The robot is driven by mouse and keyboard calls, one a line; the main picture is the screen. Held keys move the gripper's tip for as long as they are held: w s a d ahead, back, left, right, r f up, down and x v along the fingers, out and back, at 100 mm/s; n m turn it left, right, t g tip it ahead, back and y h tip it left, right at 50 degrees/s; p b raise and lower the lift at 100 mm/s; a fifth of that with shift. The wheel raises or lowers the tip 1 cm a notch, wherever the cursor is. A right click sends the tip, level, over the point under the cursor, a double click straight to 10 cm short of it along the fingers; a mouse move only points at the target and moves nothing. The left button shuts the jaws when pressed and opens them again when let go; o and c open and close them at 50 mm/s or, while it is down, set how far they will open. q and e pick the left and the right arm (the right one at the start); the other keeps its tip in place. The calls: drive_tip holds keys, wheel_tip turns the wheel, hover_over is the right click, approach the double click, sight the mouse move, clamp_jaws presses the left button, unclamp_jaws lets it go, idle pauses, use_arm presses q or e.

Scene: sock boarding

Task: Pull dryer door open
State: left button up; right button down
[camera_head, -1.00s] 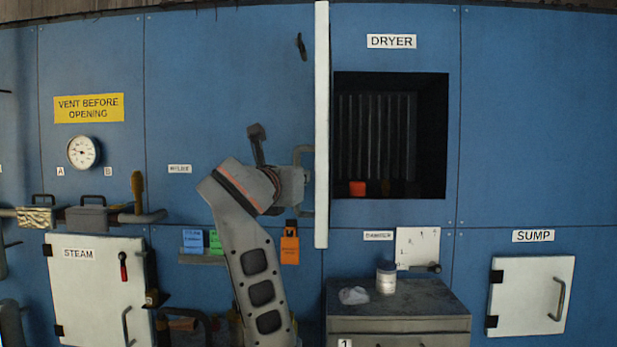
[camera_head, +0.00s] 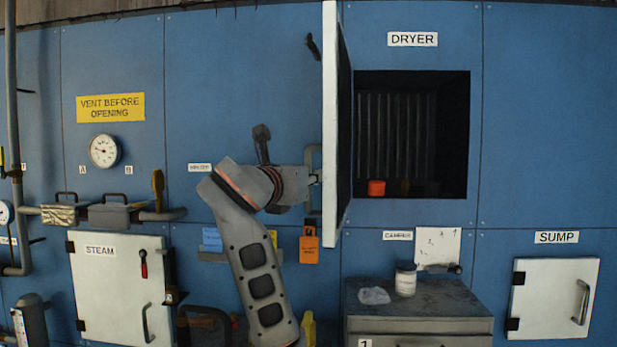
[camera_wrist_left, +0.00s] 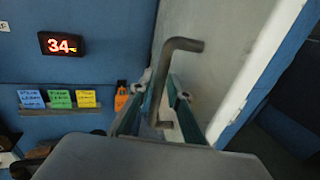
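The dryer door (camera_head: 330,130) stands wide open, seen almost edge-on at the left of the dark dryer opening (camera_head: 408,120). A strip of its inner face shows. Its outer face (camera_wrist_left: 225,50) fills the upper right of the left wrist view, with a grey bent bar handle (camera_wrist_left: 183,44) on it. My left gripper (camera_head: 312,180) is at this handle; in the left wrist view its fingers (camera_wrist_left: 162,85) lie on both sides of the bar and appear closed on it. Exact finger contact is hard to see. My right gripper is not in view.
A grey cabinet (camera_head: 420,298) with a white jar (camera_head: 405,280) and a crumpled clear item (camera_head: 373,295) stands below the opening. An orange-red object (camera_head: 376,188) sits inside the dryer. A shelf with colored cards (camera_wrist_left: 60,98) and a red display (camera_wrist_left: 62,43) are left of the door.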

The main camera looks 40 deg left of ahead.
use_arm(q)
drive_tip(key=v, duration=0.7)
drive_tip(key=shift+s, duration=0.25)
drive_tip(key=shift+d, duration=0.1)
idle(0.5)
